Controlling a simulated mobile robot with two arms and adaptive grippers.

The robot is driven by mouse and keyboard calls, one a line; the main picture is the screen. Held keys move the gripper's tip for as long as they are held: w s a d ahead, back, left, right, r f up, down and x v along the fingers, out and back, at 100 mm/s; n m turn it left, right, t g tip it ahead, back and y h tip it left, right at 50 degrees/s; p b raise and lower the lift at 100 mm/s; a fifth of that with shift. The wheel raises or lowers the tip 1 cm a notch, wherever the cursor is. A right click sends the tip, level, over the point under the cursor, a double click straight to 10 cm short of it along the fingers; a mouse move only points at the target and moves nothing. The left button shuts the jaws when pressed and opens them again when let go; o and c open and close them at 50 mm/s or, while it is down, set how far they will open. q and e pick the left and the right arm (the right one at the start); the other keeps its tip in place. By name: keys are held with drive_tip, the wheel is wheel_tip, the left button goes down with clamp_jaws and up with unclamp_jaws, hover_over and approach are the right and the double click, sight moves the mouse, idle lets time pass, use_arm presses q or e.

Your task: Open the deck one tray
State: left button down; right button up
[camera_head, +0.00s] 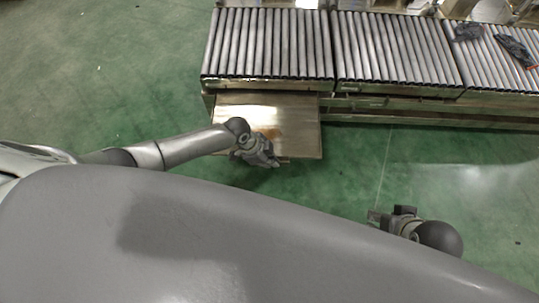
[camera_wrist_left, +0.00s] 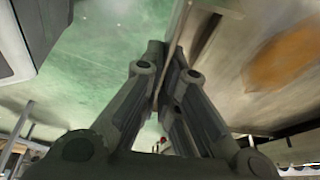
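The deck one tray (camera_head: 300,130) is a flat metal sheet with a brownish stain. It sticks out from under the left roller deck (camera_head: 268,45) toward me. My left gripper (camera_head: 272,162) is at the tray's front edge. In the left wrist view the fingers of the left gripper (camera_wrist_left: 168,62) come together around the thin edge of the tray (camera_wrist_left: 235,85), which fills the right side with its orange-brown stain. The exact contact is partly hidden by the fingers. My right gripper (camera_head: 378,216) is over the floor at the lower right, away from the tray; its finger gap is unclear.
More roller decks (camera_head: 395,50) continue to the right, with closed fronts below. Dark items (camera_head: 515,50) lie on the far right rollers. The green floor (camera_head: 440,170) in front of the decks is clear.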

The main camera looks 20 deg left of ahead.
use_arm(q)
drive_tip(key=c, duration=2)
unclamp_jaws()
drive_tip(key=v, duration=1.2)
drive_tip(key=shift+a, duration=0.1)
